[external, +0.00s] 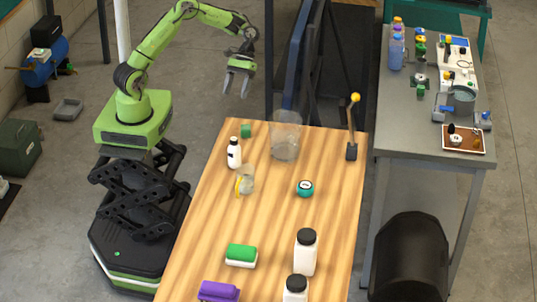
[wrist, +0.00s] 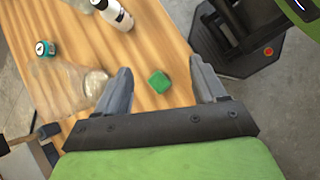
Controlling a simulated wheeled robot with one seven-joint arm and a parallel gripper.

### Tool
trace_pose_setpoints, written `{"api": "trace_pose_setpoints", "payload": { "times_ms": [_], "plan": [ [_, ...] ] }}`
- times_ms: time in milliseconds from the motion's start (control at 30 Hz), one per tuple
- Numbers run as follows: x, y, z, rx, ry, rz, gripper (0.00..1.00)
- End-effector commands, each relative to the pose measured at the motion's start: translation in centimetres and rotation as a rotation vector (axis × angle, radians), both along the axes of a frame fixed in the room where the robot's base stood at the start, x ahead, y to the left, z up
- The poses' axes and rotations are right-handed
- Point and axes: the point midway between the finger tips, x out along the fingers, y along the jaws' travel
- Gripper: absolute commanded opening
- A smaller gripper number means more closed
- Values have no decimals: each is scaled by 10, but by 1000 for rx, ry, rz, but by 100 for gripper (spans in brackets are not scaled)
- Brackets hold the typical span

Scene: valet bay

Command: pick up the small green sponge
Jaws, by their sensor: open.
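The small green sponge (external: 246,131) lies on the wooden table near its far left corner in the external view. In the wrist view the sponge (wrist: 159,82) shows as a small green block on the wood, between the two fingers and beyond their tips. My gripper (external: 238,92) is open and empty, pointing down above and to the left of the sponge in the external view. The wrist view shows its two grey fingers (wrist: 160,78) spread wide apart. Nothing hides the sponge in either view.
A clear container (external: 286,140) stands right of the sponge on the table (external: 270,225). A white bottle with a black cap (external: 234,153) stands close in front of it. A clear glass (external: 246,180), a teal round item (external: 305,188) and a larger green-and-white sponge (external: 241,256) are nearer the camera.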

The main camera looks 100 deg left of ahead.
Motion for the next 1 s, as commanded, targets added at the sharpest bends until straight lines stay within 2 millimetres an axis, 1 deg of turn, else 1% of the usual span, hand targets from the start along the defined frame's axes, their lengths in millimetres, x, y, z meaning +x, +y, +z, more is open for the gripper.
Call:
{"api": "trace_pose_setpoints", "payload": {
  "times_ms": [33,67,100,200,300,400,467,800,1000],
  "plan": [
    [6,19,-25,-94,36,98,70],
    [8,29,-35,-146,55,153,70],
    [11,44,-47,-214,79,230,70],
    [12,79,-75,-370,129,397,70],
    [8,103,-92,-477,160,508,70],
    [6,112,-99,-523,173,557,70],
    [7,108,-102,-528,176,561,70],
    [22,34,-135,-525,180,557,70],
    [28,12,-145,-523,178,559,70]
  ]
}}
